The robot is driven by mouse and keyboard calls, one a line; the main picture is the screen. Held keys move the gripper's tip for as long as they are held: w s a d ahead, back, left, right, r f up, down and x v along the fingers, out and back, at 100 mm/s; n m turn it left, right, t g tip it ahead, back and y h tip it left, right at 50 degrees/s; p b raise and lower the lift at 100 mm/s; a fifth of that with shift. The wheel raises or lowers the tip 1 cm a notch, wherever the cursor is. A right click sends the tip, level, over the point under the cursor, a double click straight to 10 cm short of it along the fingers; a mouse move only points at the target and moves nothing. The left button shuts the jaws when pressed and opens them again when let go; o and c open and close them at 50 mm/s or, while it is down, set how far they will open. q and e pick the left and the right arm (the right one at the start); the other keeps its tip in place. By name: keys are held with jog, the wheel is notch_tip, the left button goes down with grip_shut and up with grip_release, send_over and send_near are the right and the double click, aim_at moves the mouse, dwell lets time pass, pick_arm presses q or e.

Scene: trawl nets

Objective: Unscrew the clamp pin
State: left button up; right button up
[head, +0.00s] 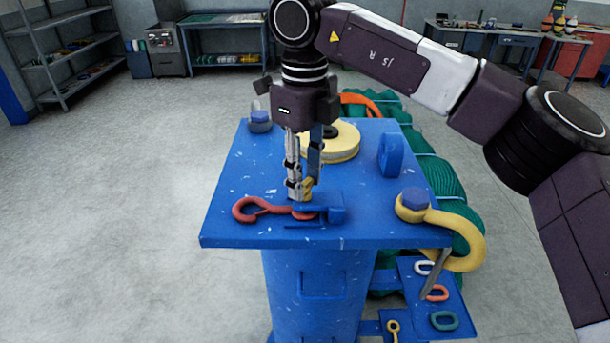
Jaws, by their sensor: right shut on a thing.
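A blue clamp (334,214) sits near the front edge of the blue stand top (235,205). A red hook (250,211) lies at the clamp's left side, its shank running into the clamp. A small yellow piece, apparently the clamp pin (308,185), shows at the fingertips of my right gripper (300,190). My right gripper points straight down over the clamp and is shut on this piece. The fingers hide part of it, so I cannot tell how far it sits in the clamp. My left gripper is not in view.
A cream disc (336,143) and a blue upright lug (391,155) stand behind. A large yellow hook (458,222) hangs at the right corner. A lower blue shelf (415,286) holds several links. Green netting (438,178) lies behind; the floor at left is clear.

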jog(key=n, duration=0.3)
jog(key=shift+f+n, duration=0.1)
jog(key=shift+n, duration=0.3)
jog(key=n, duration=0.3)
jog(key=shift+n+p, duration=0.3)
jog(key=shift+p, duration=0.05)
jog(key=n, duration=0.3)
jog(key=shift+n, duration=0.3)
jog(key=n+p, duration=0.1)
jog(key=n, duration=0.3)
jog(key=shift+s+f, duration=0.1)
jog(key=n, duration=0.4)
jog(key=n+p, duration=0.1)
jog(key=n, duration=0.3)
jog(key=shift+n, duration=0.3)
jog(key=n, duration=0.3)
jog(key=shift+n, duration=0.3)
jog(key=shift+n+p, duration=0.3)
jog(key=shift+n, duration=1.4)
